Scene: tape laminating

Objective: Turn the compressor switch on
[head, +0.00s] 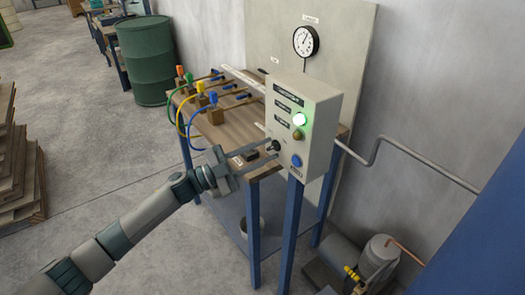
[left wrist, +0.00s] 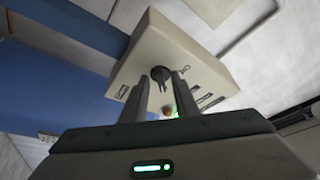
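The compressor switch, a black rotary knob (head: 274,146), sits low on the left part of the pale control box (head: 312,108). My left gripper (head: 270,148) reaches up to it from the left, with its two fingers apart. In the left wrist view the knob (left wrist: 160,73) shows between the fingertips (left wrist: 161,80) of my left gripper, with small gaps on both sides; I cannot tell whether either finger touches it. A green lamp (head: 300,119) on the box glows. My right gripper is not in view.
A blue button (head: 296,160) and a dull brown lamp (head: 298,134) are also on the box. A wooden-topped bench (head: 215,128) with coloured hoses stands behind my gripper. A gauge (head: 306,41) is on the back panel. A green drum (head: 146,60) stands at the back left.

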